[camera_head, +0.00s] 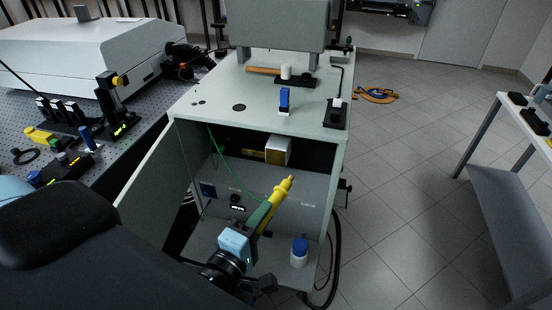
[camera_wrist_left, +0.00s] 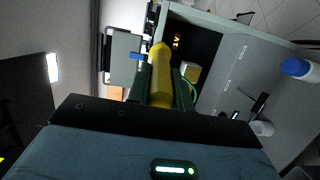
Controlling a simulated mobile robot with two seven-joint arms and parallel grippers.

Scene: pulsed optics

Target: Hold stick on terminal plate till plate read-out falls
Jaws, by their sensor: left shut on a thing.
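My left gripper (camera_head: 262,212) is shut on a yellow stick (camera_head: 275,198), which tilts up and right in front of the open cabinet. The stick also shows in the wrist view (camera_wrist_left: 160,78), between the dark fingers. A green cord (camera_head: 233,166) runs from the cabinet's upper left toward the stick. Deep in the cabinet, a brass-coloured plate (camera_head: 254,153) sits beside a white box (camera_head: 278,150). In the head view the stick's tip shows below and apart from them. Small orange lit characters (camera_wrist_left: 176,40) in the wrist view are too small to read. My right gripper is out of view.
The cabinet door (camera_head: 150,190) stands open at the left. A white bottle with a blue cap (camera_head: 299,252) stands low in the cabinet, right of my gripper. A small lit display (camera_head: 238,208) is on the inner panel.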

